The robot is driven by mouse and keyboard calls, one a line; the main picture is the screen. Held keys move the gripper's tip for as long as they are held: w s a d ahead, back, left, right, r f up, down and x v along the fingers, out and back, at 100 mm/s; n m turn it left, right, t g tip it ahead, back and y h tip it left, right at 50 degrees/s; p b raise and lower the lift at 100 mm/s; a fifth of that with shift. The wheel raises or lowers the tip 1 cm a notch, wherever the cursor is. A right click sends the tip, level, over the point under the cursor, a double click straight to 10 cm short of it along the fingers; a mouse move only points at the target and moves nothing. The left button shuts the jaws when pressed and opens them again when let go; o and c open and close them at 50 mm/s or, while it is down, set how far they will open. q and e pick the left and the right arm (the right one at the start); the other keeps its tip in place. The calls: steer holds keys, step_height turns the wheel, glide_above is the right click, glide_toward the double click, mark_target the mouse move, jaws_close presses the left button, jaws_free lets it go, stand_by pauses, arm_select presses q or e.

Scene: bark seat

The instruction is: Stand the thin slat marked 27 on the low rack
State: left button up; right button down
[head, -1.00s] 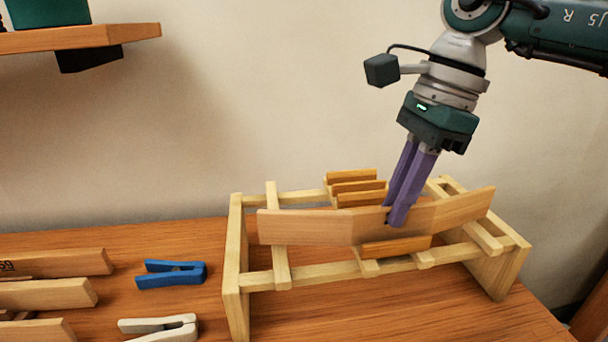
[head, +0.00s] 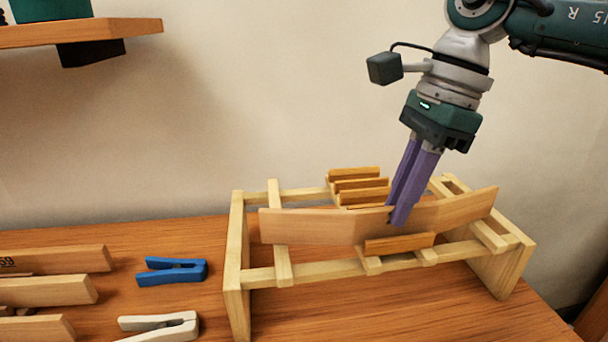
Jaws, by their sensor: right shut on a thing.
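My right gripper (head: 401,218) is shut on a thin, slightly bent wooden slat (head: 315,227), gripped near its middle. The slat lies lengthwise along the low rack (head: 232,265), on edge, and spans most of its length. I see no number on its visible face, so I cannot tell whether it is the one marked 27. Whether its lower edge touches the rack's rails is hard to tell. My left gripper does not show.
Several short wooden pieces (head: 360,185) stand in the rack behind the slat, and one (head: 398,243) in front. Blue (head: 170,271) and white (head: 160,326) clamps and several slats (head: 45,291) lie on the table to the left. A shelf (head: 90,34) hangs upper left.

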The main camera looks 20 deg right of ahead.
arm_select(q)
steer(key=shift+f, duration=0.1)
arm_select(e)
steer(key=c, duration=0.8)
jaws_free()
steer(key=shift+c, duration=0.2)
step_height(320, 180, up, 4)
steer(key=p, duration=0.2)
steer(key=shift+f+p, duration=0.25)
steer(key=shift+p, duration=0.1)
arm_select(q)
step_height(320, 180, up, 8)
steer(key=p, duration=0.5)
arm_select(e)
step_height(320, 180, up, 7)
steer(key=shift+r, duration=0.2)
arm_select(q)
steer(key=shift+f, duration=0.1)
